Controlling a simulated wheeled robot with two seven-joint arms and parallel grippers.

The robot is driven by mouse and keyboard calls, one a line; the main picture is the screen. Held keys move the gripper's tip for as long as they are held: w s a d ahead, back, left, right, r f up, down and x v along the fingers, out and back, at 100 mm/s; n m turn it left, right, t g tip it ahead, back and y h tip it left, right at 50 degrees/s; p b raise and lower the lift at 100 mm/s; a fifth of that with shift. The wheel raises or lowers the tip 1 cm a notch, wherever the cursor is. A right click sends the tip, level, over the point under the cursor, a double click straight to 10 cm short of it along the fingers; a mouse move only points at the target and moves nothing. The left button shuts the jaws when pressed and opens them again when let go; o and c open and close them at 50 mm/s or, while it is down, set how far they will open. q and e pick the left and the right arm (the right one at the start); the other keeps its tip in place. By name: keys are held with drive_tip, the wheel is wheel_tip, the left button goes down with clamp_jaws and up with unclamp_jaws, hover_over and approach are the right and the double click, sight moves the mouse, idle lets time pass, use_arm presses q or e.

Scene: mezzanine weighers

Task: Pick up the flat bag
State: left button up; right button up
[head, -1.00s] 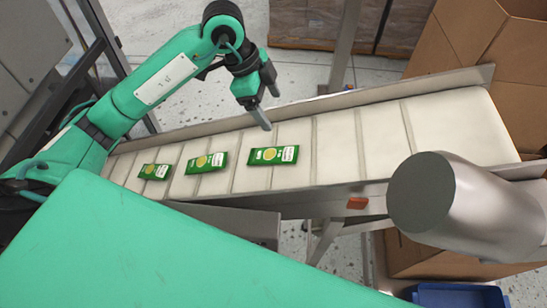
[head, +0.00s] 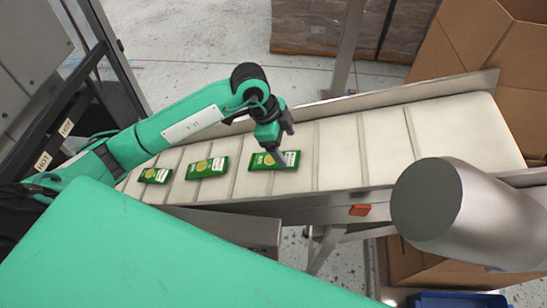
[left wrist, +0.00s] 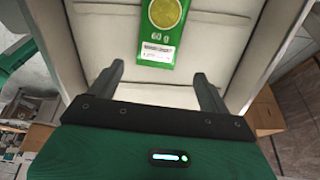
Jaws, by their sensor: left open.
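Three green flat bags with a yellow round print lie in a row on the pale conveyor belt. The rightmost flat bag (head: 266,161) is under my left gripper (head: 282,150), which partly covers it in the head view. The middle bag (head: 207,168) and the left bag (head: 155,176) lie farther left. In the left wrist view one flat bag (left wrist: 162,32) lies on the belt, centred ahead of the two fingers (left wrist: 160,85). The fingers are spread apart with nothing between them. My right gripper is not in view.
The cleated conveyor belt (head: 385,140) has a metal side rail (head: 400,92) along its far edge and is bare to the right. A grey metal cylinder (head: 470,215) stands over its near right side. Cardboard boxes (head: 490,60) stand at the right end.

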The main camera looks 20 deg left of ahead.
sight(291, 158)
use_arm(q)
drive_tip(key=x, duration=0.1)
drive_tip(key=p+x, duration=0.1)
drive_tip(key=x, duration=0.1)
drive_tip(key=shift+s+f+p, duration=0.25)
drive_tip(key=shift+f+p, duration=0.05)
drive_tip(key=shift+w+d+f, duration=0.1)
drive_tip(key=shift+f, duration=0.35)
drive_tip(key=c, duration=1.1)
drive_tip(key=shift+r, duration=0.1)
